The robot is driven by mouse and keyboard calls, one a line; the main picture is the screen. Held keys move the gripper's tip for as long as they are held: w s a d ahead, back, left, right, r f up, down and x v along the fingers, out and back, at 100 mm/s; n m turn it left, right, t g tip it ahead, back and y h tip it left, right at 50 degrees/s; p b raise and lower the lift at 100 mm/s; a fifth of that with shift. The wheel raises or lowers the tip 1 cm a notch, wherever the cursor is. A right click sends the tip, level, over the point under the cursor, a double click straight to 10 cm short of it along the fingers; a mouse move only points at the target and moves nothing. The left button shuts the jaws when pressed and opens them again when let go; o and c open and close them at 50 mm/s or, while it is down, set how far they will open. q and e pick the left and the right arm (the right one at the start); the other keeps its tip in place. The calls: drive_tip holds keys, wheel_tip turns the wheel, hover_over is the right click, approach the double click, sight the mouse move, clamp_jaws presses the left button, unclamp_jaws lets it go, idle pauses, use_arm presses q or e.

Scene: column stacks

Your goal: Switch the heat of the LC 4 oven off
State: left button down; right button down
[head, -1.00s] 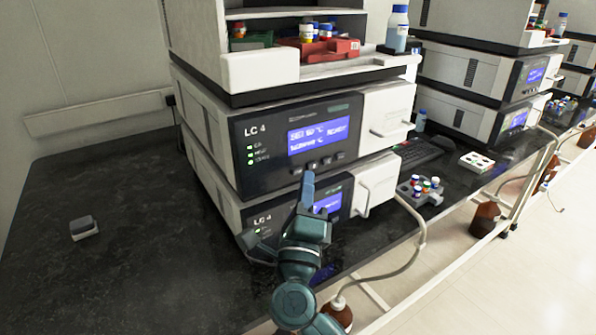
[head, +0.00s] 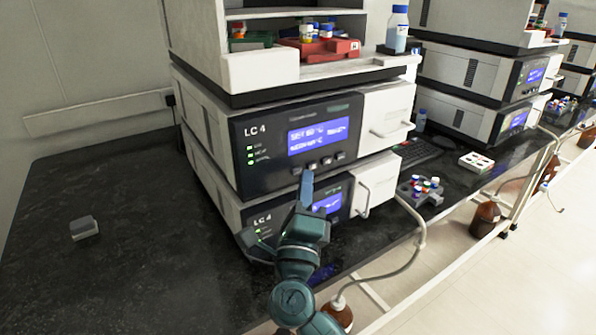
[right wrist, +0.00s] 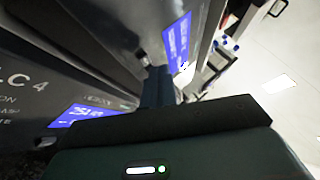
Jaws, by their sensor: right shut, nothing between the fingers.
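The upper LC 4 oven (head: 265,185) has a dark front with a lit blue screen (head: 318,136); its first line seems to read SET 60 °C, the rest is blurred. Green lights (head: 251,155) glow at its left. A row of small buttons (head: 326,161) sits under the screen. My right gripper (head: 306,174) is shut and empty, fingers pointing up, the tips at the leftmost button; I cannot tell whether they touch. In the right wrist view the shut fingers (right wrist: 156,85) reach toward the panel beside the blue screen (right wrist: 177,42). My left gripper is out of view.
A second LC 4 unit (head: 240,214) with its own blue screen (head: 328,204) stands below, partly behind my right arm. White handles (head: 392,130) stick out at the right. A tray of vials (head: 420,190) lies right of the stack. The dark bench at left is mostly clear.

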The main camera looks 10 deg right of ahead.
drive_tip(key=shift+w+a, duration=0.1)
drive_tip(key=shift+w, duration=0.15)
drive_tip(key=shift+w+a, duration=0.15)
drive_tip(key=shift+w, duration=0.2)
idle(0.6)
drive_tip(key=shift+s, duration=0.1)
drive_tip(key=shift+s+d+p, duration=0.3)
drive_tip(key=shift+s+p, duration=0.05)
drive_tip(key=shift+s, duration=0.35)
drive_tip(key=s, duration=0.1)
drive_tip(key=s+d+p, duration=0.1)
drive_tip(key=s, duration=0.2)
drive_tip(key=shift+s+d, duration=0.35)
idle(0.7)
